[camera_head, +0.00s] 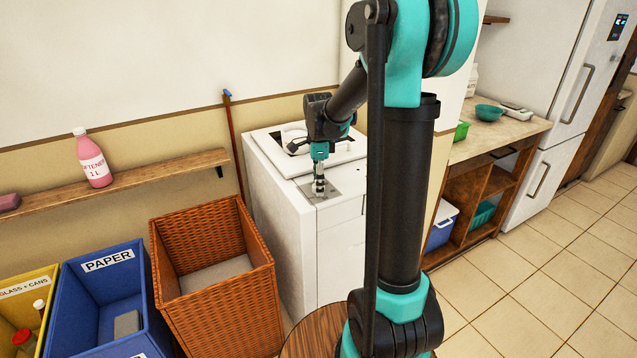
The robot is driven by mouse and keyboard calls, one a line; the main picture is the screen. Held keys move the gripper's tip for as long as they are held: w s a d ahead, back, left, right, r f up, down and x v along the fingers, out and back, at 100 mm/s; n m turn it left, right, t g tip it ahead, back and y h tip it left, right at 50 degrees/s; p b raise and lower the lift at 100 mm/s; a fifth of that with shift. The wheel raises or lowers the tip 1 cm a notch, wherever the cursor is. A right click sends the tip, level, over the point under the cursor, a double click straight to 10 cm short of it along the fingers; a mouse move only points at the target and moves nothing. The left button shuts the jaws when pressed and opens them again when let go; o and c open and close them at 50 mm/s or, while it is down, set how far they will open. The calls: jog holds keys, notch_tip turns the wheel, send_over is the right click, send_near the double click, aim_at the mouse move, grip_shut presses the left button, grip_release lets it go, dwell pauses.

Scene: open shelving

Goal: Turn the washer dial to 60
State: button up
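The white washer (322,258) stands against the wall in the middle, with its lid at the back of the top. A grey panel (346,184) lies at the front of its top. My gripper (319,188) points down over this panel, with its fingertips at or just above it. The dial is not clearly seen; my gripper covers the place where the fingers meet the panel. The dial's marks and the number 60 are too small to read or hidden. I cannot tell whether the fingers are open or shut on the dial.
A wicker basket (235,312) stands left of the washer, beside the blue paper bin (148,290) and a yellow bin (50,275). A wall shelf (140,178) holds a pink softener bottle (95,165). A wooden counter (500,135) is at right. Tiled floor (535,290) is clear at front right.

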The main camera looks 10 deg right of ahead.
notch_tip(320, 180, up, 12)
dwell(0.7)
